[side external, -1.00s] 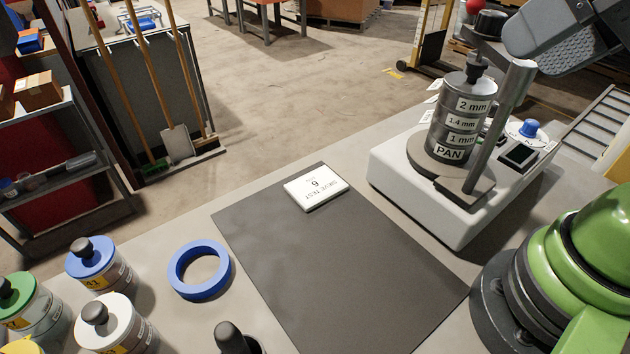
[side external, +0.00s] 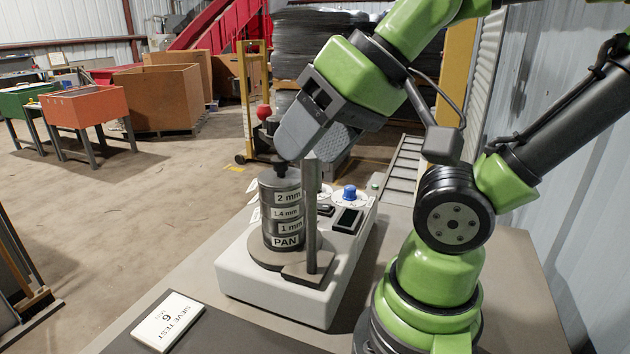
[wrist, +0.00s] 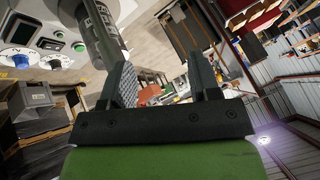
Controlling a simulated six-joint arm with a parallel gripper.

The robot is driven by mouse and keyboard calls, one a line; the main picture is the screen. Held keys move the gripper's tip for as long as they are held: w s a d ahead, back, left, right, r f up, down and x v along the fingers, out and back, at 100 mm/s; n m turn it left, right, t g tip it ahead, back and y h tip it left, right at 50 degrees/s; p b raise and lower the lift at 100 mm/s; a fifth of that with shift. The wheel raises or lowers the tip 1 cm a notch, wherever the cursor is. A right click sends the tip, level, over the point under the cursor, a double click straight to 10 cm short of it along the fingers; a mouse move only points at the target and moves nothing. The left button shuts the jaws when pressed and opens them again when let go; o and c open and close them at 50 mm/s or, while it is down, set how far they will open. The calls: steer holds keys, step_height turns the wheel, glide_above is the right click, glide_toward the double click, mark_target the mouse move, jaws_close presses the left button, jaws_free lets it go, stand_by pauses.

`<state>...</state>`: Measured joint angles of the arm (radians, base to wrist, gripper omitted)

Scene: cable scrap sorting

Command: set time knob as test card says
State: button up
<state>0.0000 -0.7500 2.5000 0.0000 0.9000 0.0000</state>
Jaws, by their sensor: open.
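The sieve shaker (side external: 275,285) is a white base carrying a grey sieve stack (side external: 272,215) and an upright post. A blue knob (side external: 349,191) sits on a white dial on its panel, beside a dark display (side external: 347,220). The white test card (side external: 168,321) lies on the dark mat, marked SIEVE TEST and a rotated digit that looks like 6. My gripper (side external: 305,135) is open and empty, high by the stack's top, apart from the knobs (wrist: 160,85).
The post (side external: 312,215) stands between the stack and the panel. A small green button (side external: 375,186) is at the panel's far edge. A ladder-like rack (side external: 400,170) is behind the shaker.

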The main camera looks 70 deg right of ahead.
steer(key=shift+r, duration=0.1)
step_height(320, 180, up, 5)
steer(key=w+d+r+g+h, duration=0.15)
steer(key=w+d+r, duration=0.25)
steer(key=w+d, duration=0.65)
steer(key=d+f+n+g+h, duration=0.1)
steer(key=d+f, duration=0.1)
steer(key=d, duration=0.9)
steer(key=d+f+h, duration=0.1)
steer(key=d+f, duration=0.1)
steer(key=d, duration=0.9)
steer(key=shift+g, duration=0.25)
steer(key=w+f, duration=0.1)
steer(key=f, duration=0.8)
steer(key=w+d+f, duration=0.1)
steer(key=f, duration=0.9)
steer(key=w+f, duration=0.1)
steer(key=f, duration=0.8)
steer(key=shift+d+f, duration=0.15)
steer(key=shift+d, duration=0.15)
